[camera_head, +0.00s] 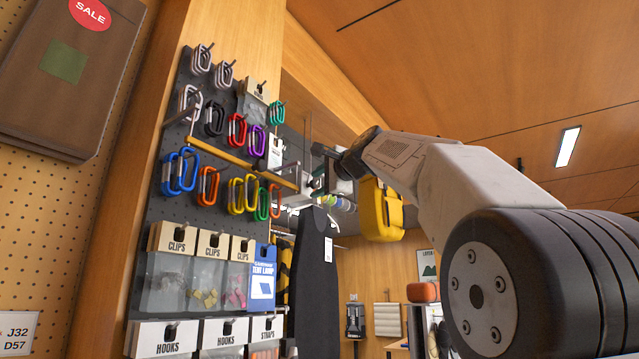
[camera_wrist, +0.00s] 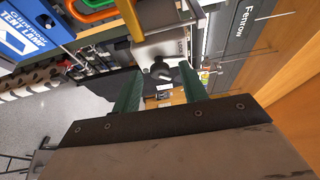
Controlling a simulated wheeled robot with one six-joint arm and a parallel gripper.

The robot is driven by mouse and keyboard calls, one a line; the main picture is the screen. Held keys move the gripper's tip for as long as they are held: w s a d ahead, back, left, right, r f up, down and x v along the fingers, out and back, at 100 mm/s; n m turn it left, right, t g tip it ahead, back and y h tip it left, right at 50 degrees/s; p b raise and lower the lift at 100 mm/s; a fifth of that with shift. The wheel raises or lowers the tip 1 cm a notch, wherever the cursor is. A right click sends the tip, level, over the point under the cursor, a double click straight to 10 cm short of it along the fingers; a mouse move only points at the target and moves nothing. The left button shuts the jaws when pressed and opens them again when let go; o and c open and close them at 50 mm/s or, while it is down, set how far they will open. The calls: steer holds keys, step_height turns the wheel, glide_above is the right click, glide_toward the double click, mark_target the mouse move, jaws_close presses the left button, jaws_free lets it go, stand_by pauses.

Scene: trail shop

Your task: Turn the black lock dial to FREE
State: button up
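The black lock dial (camera_wrist: 161,71) shows in the wrist view on a light grey plate (camera_wrist: 150,50), at the end of a yellow bar (camera_wrist: 132,20). I cannot tell which mark the dial points to. My gripper (camera_wrist: 160,68) has two green fingers, spread apart with the dial seen between their tips. They seem short of the dial, but contact is hard to judge. In the head view my gripper (camera_head: 318,182) is beside the right end of the yellow bar (camera_head: 235,160), and the dial is hidden.
Coloured carabiners (camera_head: 237,130) hang on pegs on the dark pegboard (camera_head: 180,225) at left. Packets of clips (camera_head: 212,270) and a blue tent lamp pack (camera_head: 262,278) hang below. A yellow bag (camera_head: 381,210) hangs behind my arm.

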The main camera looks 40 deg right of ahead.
steer(key=s, duration=0.7)
steer(key=shift+s+a, duration=0.2)
steer(key=shift+s, duration=0.2)
steer(key=s+a+f+n+g+y, duration=0.15)
steer(key=f+n+g, duration=0.25)
steer(key=f, duration=1.1)
steer(key=a+f+n+g, duration=0.2)
steer(key=f+n+g, duration=0.2)
steer(key=f, duration=1)
steer(key=s+a+f+n+g, duration=0.3)
steer(key=s+a+f, duration=0.2)
steer(key=s+f, duration=0.3)
steer(key=s+a+f+n+g, duration=0.3)
steer(key=s+f, duration=0.5)
steer(key=f, duration=0.6)
steer(key=s+a+f+n+g, duration=0.2)
steer(key=s+a+f+n, duration=0.2)
steer(key=s+a+f, duration=0.3)
steer(key=shift+s+f+n+g, duration=0.35)
steer(key=shift+s+f, duration=0.2)
steer(key=shift+f, duration=1.55)
